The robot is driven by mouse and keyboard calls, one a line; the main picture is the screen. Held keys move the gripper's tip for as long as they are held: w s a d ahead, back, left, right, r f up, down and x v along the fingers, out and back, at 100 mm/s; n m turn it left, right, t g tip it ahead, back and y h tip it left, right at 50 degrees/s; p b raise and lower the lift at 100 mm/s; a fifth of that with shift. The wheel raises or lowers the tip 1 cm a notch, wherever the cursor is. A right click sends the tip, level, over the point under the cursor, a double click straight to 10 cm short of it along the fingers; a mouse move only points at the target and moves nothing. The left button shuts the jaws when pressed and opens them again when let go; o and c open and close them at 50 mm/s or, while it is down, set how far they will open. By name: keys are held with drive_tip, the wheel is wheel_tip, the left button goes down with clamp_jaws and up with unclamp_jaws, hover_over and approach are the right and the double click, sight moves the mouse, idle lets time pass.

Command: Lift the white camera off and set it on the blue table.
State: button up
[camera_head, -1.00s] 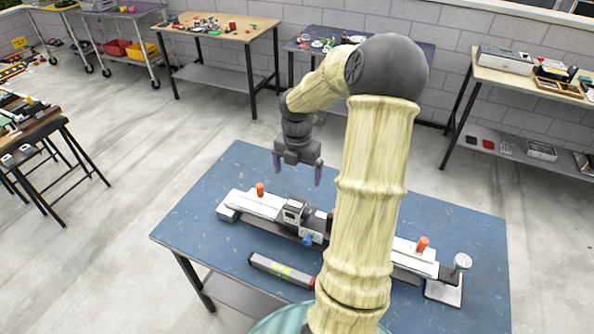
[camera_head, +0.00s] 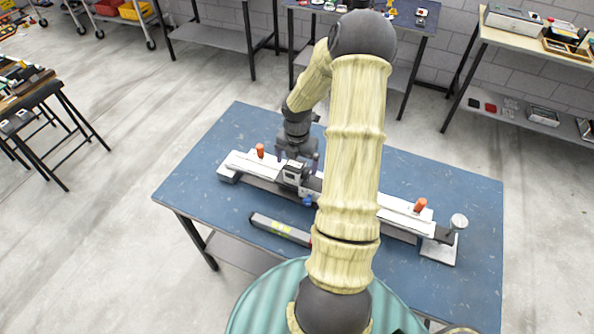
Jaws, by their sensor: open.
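The white camera (camera_head: 293,173), a small boxy white and dark thing, sits on the dark carriage of a long slide rail (camera_head: 262,184). The rail lies across the blue table (camera_head: 200,180). My gripper (camera_head: 297,162) is open, pointing down, with its fingertips to the left and right of the camera's upper part. I cannot tell whether the fingers touch it or are a little above or behind it. My gripper's body hides what is directly behind the camera, and my arm hides the rail's middle to the right.
Orange knobs (camera_head: 260,150) stand on the rail, one more towards its right end. A blue knob (camera_head: 308,201) sits by the camera.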

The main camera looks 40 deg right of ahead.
sight(297, 167)
wheel_tip(297, 167, down, 5)
drive_tip(key=shift+r, duration=0.1)
idle(0.3)
drive_tip(key=c, duration=1.4)
drive_tip(key=o, duration=0.6)
drive_tip(key=shift+c, duration=1.3)
